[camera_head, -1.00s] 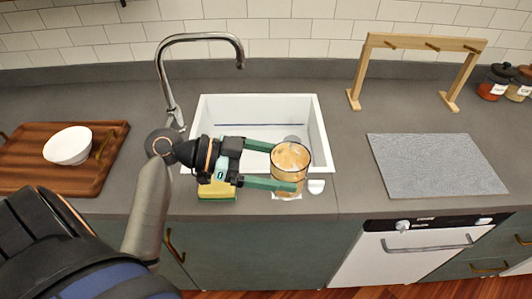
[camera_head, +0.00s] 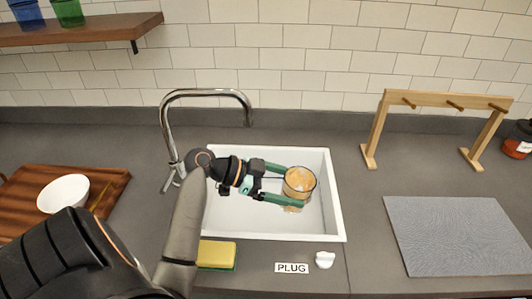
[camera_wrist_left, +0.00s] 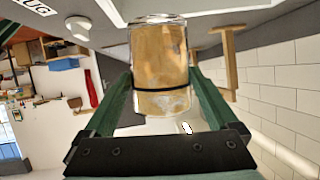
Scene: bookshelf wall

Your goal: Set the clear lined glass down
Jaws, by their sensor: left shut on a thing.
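The clear lined glass (camera_head: 299,183) has amber-brown contents or tint and is in my left gripper (camera_head: 290,186), over the white sink (camera_head: 325,225). The gripper's green fingers are shut on its sides. In the left wrist view the glass (camera_wrist_left: 160,65) sits between the two fingers of the gripper (camera_wrist_left: 158,95), with a dark line around it. From the head view I cannot tell how far the glass is above the sink floor. My right gripper is not in view.
A faucet (camera_head: 168,130) stands behind the sink at left. A yellow sponge (camera_head: 217,254), a PLUG label (camera_head: 291,268) and a white plug (camera_head: 324,260) lie at the front edge. A grey mat (camera_head: 455,235) and wooden rack (camera_head: 440,103) are at right; a board (camera_head: 25,190) with a white bowl (camera_head: 63,193) is at left.

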